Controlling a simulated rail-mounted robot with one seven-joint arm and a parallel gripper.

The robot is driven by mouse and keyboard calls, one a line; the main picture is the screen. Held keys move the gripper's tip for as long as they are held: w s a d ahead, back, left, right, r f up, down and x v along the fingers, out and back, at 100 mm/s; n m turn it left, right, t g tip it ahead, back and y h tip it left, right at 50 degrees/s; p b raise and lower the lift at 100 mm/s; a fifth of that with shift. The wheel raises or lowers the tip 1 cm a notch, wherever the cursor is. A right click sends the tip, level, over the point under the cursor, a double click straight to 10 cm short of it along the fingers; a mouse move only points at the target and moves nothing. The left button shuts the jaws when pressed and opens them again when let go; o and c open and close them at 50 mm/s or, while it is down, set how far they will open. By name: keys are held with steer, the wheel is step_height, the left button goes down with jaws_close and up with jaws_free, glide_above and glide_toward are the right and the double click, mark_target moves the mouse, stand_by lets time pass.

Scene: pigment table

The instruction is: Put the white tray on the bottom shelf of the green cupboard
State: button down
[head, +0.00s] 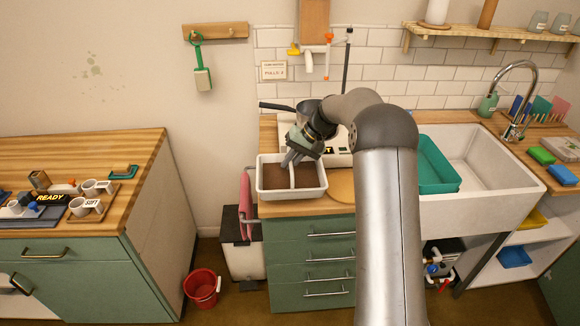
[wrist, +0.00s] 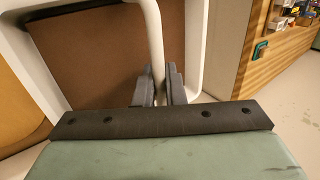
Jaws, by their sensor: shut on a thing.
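The white tray (head: 291,194) has a brown floor and a white bar handle across its middle. It is at the front of the middle counter; I cannot tell whether it rests there or hangs just above. My gripper (head: 291,158) is shut on the tray's handle. The wrist view shows the tray (wrist: 193,40) with the handle between my dark fingertips (wrist: 160,86). A green cupboard (head: 90,285) stands at the left, with a pale opening at its lower left edge. Its bottom shelf cannot be made out.
Green drawers (head: 310,262) are below the tray. A red bucket (head: 202,287) and a white bin (head: 243,258) stand on the floor between the counters. White shelving (head: 500,268) with yellow and blue trays is under the sink (head: 480,205). Cups and a READY sign crowd the left worktop (head: 95,155).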

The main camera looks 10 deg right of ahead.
mark_target(281, 181)
steer(key=shift+w+f, duration=0.3)
steer(key=shift+w, duration=0.05)
steer(key=shift+f+p, duration=0.45)
steer(key=shift+f, duration=1.15)
steer(key=shift+f, duration=0.2)
steer(key=c, duration=1.5)
jaws_free()
steer(key=shift+r, duration=0.1)
